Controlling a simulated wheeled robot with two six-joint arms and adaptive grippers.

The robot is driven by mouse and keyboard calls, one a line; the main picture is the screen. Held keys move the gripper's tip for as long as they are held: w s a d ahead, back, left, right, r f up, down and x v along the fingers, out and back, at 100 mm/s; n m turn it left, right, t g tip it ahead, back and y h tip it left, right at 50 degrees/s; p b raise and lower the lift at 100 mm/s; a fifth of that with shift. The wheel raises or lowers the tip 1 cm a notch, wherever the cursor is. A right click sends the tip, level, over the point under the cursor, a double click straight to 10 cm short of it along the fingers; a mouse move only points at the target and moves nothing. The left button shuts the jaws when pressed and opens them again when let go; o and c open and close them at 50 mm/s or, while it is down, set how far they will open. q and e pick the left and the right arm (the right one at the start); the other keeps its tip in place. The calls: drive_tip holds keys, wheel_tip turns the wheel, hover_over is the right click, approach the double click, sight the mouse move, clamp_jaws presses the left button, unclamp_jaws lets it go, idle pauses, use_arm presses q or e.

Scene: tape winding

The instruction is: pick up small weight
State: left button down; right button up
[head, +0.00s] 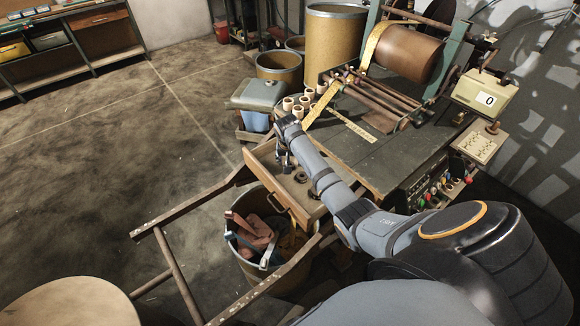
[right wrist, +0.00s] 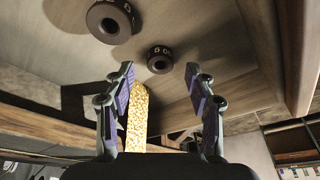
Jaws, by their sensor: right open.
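In the right wrist view the small weight (right wrist: 160,60) is a dark round disc with a central hole and pale marks on its rim. It lies on the wooden drawer floor, beyond and between my fingertips, not touched by them. A bigger dark weight (right wrist: 110,20) lies up and left of it. My right gripper (right wrist: 160,82) is open and empty. In the head view my right gripper (head: 284,158) hangs over the left part of the open drawer (head: 262,178). Dark weights show there beside it, but I cannot tell which is the small one. My left gripper is not in view.
A gold strip (right wrist: 138,118) shows between the fingers in the right wrist view. The drawer's wooden walls are close around the gripper. The workbench (head: 385,160) with rollers and several pale spools stands behind the arm. A bucket of scraps (head: 260,235) stands below the drawer.

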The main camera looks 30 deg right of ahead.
drive_tip(key=shift+x, duration=0.85)
drive_tip(key=shift+w+d+f, duration=0.1)
drive_tip(key=shift+f, duration=0.2)
drive_tip(key=shift+r, duration=0.1)
drive_tip(key=shift+c, duration=0.5)
drive_tip(key=c, duration=1)
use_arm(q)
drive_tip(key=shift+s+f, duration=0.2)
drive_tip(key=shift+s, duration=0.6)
use_arm(e)
clamp_jaws()
